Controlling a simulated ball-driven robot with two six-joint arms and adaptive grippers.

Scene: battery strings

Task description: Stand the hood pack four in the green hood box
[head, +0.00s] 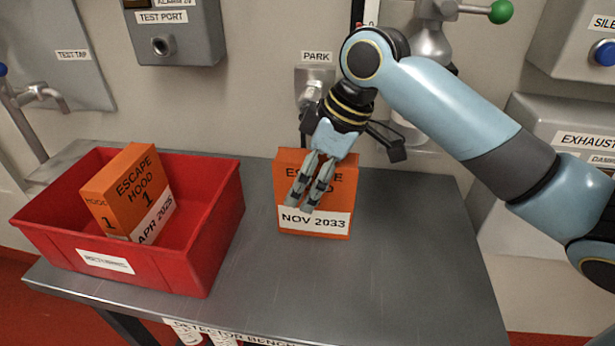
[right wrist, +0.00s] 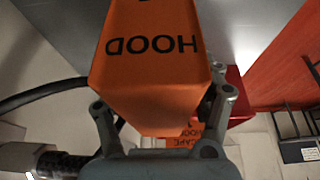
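An orange escape hood pack (head: 340,205) stands upright on the grey bench, its front label reading NOV 2033. Its number is hidden behind my gripper. My right gripper (head: 306,200) is at this pack, with finger bars across its front face. In the right wrist view the pack's narrow side (right wrist: 150,80), lettered HOOD, lies between the two fingers (right wrist: 163,100). I cannot tell whether they press on it. No green hood box is in view. My left gripper is not in view.
A red box (head: 190,257) stands at the bench's left, holding an orange escape hood 1 pack (head: 128,190) labelled APR 2025. The grey bench (head: 400,270) is clear at front right. Wall fittings, including a test port unit (head: 180,42) and a green-knobbed valve (head: 500,11), stand behind.

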